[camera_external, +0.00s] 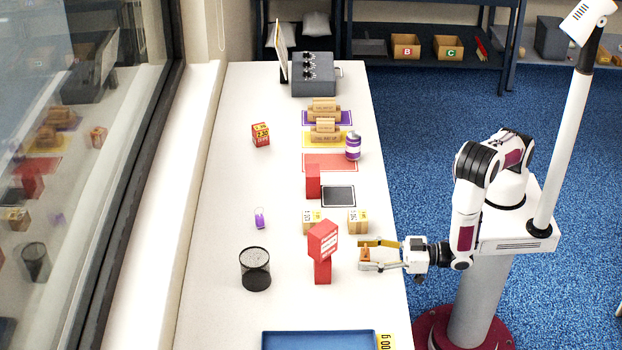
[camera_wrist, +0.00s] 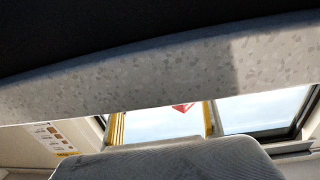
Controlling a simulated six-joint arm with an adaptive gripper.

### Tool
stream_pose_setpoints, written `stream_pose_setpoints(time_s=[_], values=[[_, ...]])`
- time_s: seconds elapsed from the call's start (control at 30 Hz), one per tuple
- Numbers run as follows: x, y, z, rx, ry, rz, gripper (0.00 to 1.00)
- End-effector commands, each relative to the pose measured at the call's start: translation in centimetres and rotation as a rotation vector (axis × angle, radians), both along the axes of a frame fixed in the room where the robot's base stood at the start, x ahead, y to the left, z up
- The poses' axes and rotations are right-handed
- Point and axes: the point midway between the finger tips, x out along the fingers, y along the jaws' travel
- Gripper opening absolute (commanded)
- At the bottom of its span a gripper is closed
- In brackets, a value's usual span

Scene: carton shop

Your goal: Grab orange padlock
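A small orange-brown thing (camera_external: 366,254), which looks like the orange padlock, shows between the fingertips of my gripper (camera_external: 367,256) in the external view. My gripper reaches left over the right side of the white table, and its two fingers are spread apart. The thing is too small to tell whether both fingers touch it or whether it is off the table. In the wrist view I cannot make out the padlock; pale speckled surfaces fill much of that picture.
A black mesh cup (camera_external: 255,269) stands further left, and a blue tray (camera_external: 318,333) lies at the front. The table's left side is mostly clear.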

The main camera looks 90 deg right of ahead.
Motion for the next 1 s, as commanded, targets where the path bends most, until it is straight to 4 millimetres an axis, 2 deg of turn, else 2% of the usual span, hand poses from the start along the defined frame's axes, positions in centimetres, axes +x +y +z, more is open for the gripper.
stream_pose_setpoints(time_s=[0.03,0.17,0.2,0.67,1.0], values=[[0.0,0.0,0.0,0.0,0.0,0.0,0.41],[0.0,0.0,0.0,0.0,0.0,0.0,0.07],[0.0,0.0,0.0,0.0,0.0,0.0,0.04],[0.0,0.0,0.4,0.001,-0.002,0.0,0.04],[0.0,0.0,2.6,0.002,-0.003,0.0,0.04]])
